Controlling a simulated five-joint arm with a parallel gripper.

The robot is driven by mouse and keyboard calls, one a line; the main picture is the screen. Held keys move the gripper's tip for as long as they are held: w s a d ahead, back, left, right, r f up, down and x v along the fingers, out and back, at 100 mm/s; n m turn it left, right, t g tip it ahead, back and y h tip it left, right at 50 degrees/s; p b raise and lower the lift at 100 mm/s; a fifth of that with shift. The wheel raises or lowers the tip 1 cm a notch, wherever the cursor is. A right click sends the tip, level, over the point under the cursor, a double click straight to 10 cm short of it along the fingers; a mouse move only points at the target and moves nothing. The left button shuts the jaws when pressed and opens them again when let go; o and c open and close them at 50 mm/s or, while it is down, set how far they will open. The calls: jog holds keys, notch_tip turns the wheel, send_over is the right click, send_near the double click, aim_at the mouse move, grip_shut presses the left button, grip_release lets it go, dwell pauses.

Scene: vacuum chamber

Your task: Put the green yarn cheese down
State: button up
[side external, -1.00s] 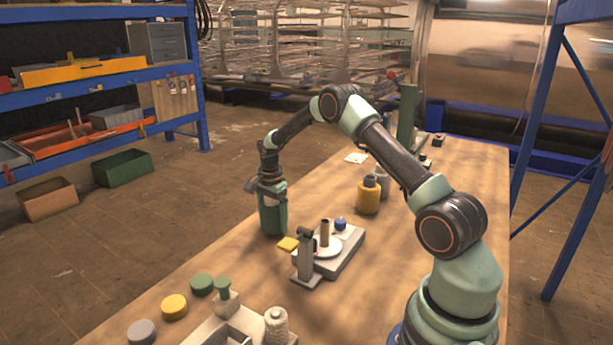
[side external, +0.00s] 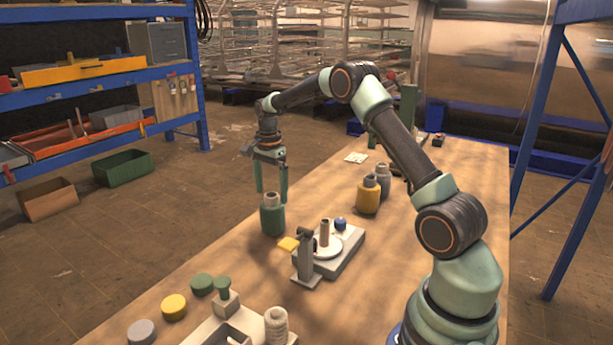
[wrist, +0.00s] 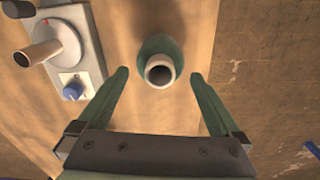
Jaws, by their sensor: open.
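The green yarn cheese (side external: 272,221) stands upright on the wooden table, near its left edge in the side view. It is a green wound body with a pale tube on top. It also shows in the wrist view (wrist: 158,52), seen from above at the upper middle. My gripper (side external: 272,197) is open and above the cheese. In the wrist view my gripper (wrist: 160,82) has its two green fingers spread wide, one on each side of the cheese. Nothing is held between them.
A grey device (side external: 335,258) with a white disc, brown post and blue knob stands right of the cheese. A yellow yarn cheese (side external: 368,197) and a grey one (side external: 382,180) stand farther back. Round lids (side external: 174,307) lie at the front left. The table edge is close on the left.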

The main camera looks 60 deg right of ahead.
jog(key=s+a+r+n+t, duration=0.1)
jog(key=s+a+r+n, duration=0.35)
jog(key=a+r, duration=0.2)
jog(key=s+a+r+n+t, duration=0.25)
jog(key=a+r+n, duration=0.25)
jog(key=r, duration=0.3)
jog(key=s+a+n+t, duration=0.2)
jog(key=s+a+n, duration=0.6)
jog(key=s, duration=0.5)
jog(key=shift+s+a+f+n, duration=0.25)
jog(key=shift+a+f+n, duration=0.05)
jog(key=shift+n, duration=0.75)
